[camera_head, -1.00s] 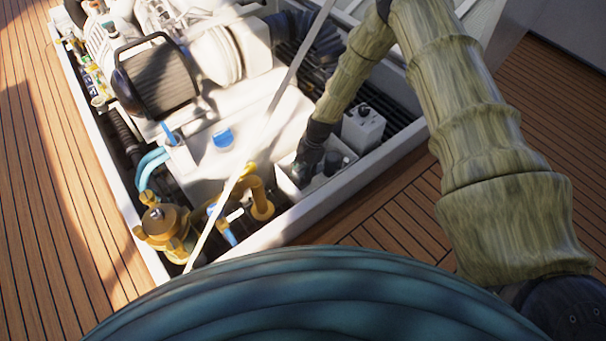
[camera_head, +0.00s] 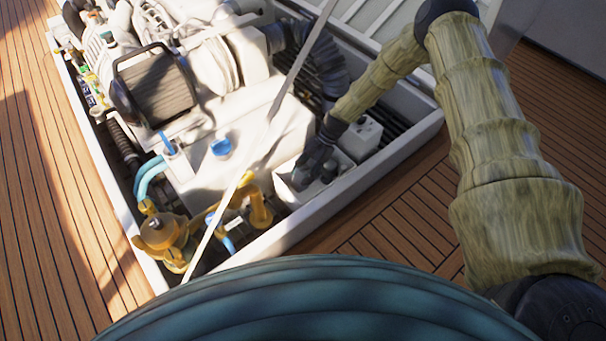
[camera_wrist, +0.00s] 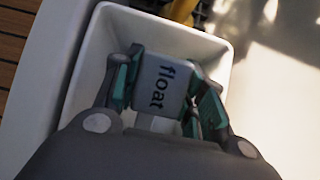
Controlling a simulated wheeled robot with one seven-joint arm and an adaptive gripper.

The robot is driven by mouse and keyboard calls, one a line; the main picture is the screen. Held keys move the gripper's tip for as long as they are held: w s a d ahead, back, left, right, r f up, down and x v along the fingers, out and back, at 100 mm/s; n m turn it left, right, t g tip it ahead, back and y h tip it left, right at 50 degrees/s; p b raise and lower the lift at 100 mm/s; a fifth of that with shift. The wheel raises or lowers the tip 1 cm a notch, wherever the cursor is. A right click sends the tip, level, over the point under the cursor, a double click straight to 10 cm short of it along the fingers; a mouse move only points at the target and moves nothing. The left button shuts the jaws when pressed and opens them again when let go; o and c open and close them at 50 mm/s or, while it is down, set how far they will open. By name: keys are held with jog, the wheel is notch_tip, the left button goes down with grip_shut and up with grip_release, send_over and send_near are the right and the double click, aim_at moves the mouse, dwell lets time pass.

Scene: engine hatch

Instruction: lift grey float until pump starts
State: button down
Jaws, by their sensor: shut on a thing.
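The grey float (camera_wrist: 160,84), a block with the word "float" on it, shows in the wrist view between the two fingers of my gripper (camera_wrist: 161,92). My gripper is shut on it, with a finger pad on each side. The float is over or within a white open box (camera_wrist: 78,88); its exact height there I cannot tell. The float is hidden there by the gripper.
A white unit (camera_head: 361,139) stands right of my gripper. Brass pipework (camera_head: 255,205) and a brass strainer (camera_head: 160,232) lie to the left. A slanting grey strut (camera_head: 262,142) crosses the hatch. The white hatch rim (camera_head: 330,215) runs close in front; the engine (camera_head: 160,85) lies behind.

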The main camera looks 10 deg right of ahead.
jog(key=shift+s, duration=0.1)
jog(key=c, duration=0.9)
grip_release()
jog(key=shift+o, duration=0.2)
jog(key=v, duration=1.2)
